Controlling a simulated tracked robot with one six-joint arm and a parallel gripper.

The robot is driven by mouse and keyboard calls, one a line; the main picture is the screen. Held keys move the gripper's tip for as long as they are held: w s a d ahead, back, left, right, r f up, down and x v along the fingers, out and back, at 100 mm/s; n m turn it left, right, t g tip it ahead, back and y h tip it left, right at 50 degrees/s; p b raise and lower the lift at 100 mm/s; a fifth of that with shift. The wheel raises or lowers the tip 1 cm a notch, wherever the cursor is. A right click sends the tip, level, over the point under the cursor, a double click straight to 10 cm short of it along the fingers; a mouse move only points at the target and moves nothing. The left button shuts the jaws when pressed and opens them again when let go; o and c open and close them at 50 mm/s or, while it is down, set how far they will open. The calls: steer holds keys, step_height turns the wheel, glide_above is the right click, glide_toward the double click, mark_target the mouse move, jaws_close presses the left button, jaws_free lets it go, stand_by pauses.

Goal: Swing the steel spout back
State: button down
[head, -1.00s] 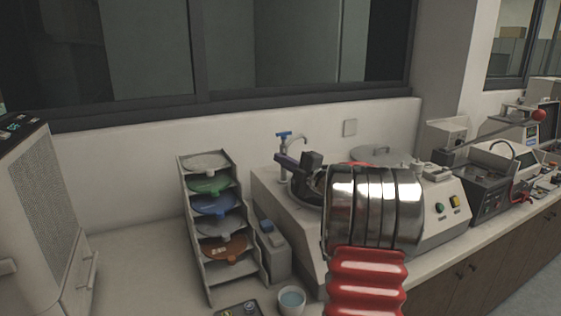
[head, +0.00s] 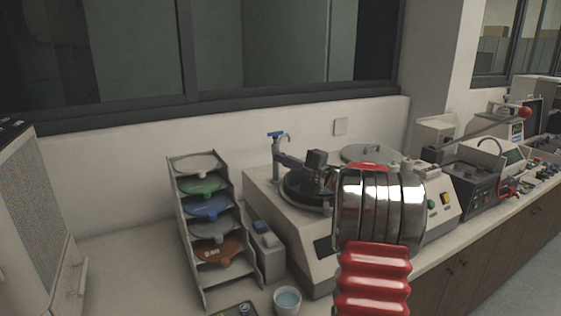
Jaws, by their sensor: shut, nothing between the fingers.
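The steel spout (head: 286,137) is a thin curved tube on a slim upright post with a blue handle (head: 275,134), at the back left corner of the grey polishing machine (head: 302,240). Its bend ends just right of the post, behind and left of the dark round platter (head: 296,197). My gripper (head: 280,157) is shut and empty. Its dark fingers point left from a grey block, and their tips overlap the spout's post below the bend. I cannot tell whether they touch it. My red and chrome arm hides the right part of the platter.
A rack of coloured discs (head: 173,205) stands left of the machine, with a small grey box (head: 268,263) and a white cup (head: 287,301) beside it. A round lid (head: 366,154) lies behind my arm. More equipment (head: 480,186) fills the bench to the right.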

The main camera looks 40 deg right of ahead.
steer(key=shift+s+d+h, duration=0.15)
steer(key=shift+d+h, duration=0.25)
steer(key=shift+d, duration=0.05)
steer(key=shift+a, duration=0.1)
steer(key=a, duration=0.5)
steer(key=s+d, duration=0.3)
steer(key=s, duration=0.6)
steer(key=shift+d+y, duration=0.25)
steer(key=shift+y, duration=0.15)
